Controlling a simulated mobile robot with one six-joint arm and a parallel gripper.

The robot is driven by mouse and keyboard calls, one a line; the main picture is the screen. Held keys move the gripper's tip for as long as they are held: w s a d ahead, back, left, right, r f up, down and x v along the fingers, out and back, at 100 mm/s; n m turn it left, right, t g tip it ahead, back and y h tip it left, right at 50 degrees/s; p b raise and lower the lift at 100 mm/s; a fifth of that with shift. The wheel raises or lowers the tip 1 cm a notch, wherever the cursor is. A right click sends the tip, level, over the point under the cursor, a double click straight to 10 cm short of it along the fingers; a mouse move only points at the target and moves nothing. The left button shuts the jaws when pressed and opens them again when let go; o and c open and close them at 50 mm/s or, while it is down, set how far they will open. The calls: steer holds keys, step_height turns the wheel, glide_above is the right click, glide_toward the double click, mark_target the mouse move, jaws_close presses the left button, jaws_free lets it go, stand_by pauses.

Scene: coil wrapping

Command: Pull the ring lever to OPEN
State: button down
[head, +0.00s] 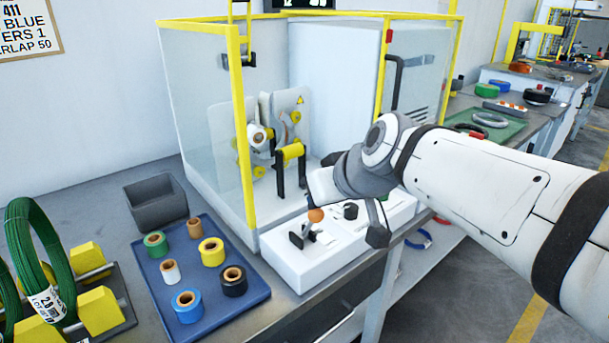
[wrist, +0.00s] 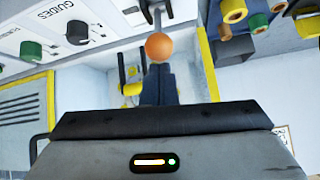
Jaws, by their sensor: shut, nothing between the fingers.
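The ring lever shows as an orange ball knob (head: 316,215) above the white control box (head: 290,262) in the head view. Black lever parts stand beside it on the box top. In the wrist view the orange ball (wrist: 159,46) lies right at the tips of my gripper (wrist: 158,70). The dark fingers are together with nothing between them. I cannot tell whether they touch the ball. My wrist hangs over the box in the head view, and the fingers are not clearly visible there. No OPEN marking is readable.
A black knob (wrist: 77,32) by a GUIDES label and a green knob (wrist: 31,50) sit on the panel. The glass-walled wrapping machine with a yellow frame (head: 241,130) stands behind the box. A blue tray (head: 220,308) of tape rolls and a grey bin (head: 156,203) lie left.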

step_height(320, 180, up, 10)
steer(key=p, duration=0.2)
steer(key=shift+w+f, duration=0.15)
steer(key=shift+f, duration=0.1)
steer(key=s+d+f+m+g+h+p, duration=0.2)
steer(key=s+d+p, duration=0.4)
steer(key=p, duration=0.3)
steer(key=s+d+f+m+g+h+p, duration=0.1)
steer(key=s+d+m+g+h+p, duration=0.1)
steer(key=s+d+p, duration=0.5)
steer(key=d+m+h+p, duration=0.1)
steer(key=d+m+p, duration=0.1)
steer(key=shift+s+f+g+p, duration=0.15)
steer(key=shift+f+g+p, duration=0.15)
steer(key=shift+f, duration=0.1)
steer(key=c, duration=2.2)
jaws_free()
